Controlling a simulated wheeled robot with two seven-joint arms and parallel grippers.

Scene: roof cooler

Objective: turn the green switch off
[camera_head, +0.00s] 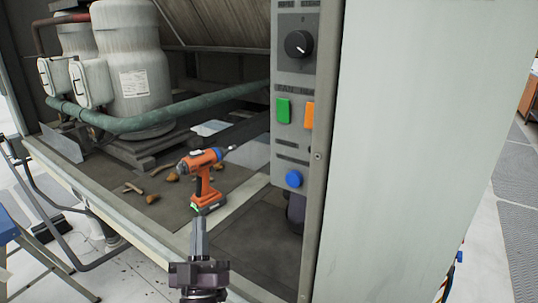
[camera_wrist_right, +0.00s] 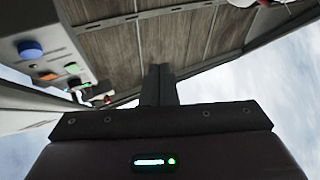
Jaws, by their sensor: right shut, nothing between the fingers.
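The green switch (camera_head: 283,110) is a rectangular rocker on the grey control panel (camera_head: 291,72), left of an orange switch (camera_head: 309,114). I cannot tell its on or off position. In the right wrist view the green switch (camera_wrist_right: 72,67) shows small at the left. My right gripper (camera_head: 199,222) is upright, below and left of the panel in the head view, apart from the switch. Its fingers (camera_wrist_right: 160,72) are together and empty. My left gripper is in neither view.
A black knob (camera_head: 298,44) is above the switches and a blue button (camera_head: 293,178) below. An orange drill (camera_head: 204,178) stands behind my right gripper. Brown debris (camera_head: 152,198) lies nearby. A pale side wall (camera_head: 420,150) bounds the panel's right.

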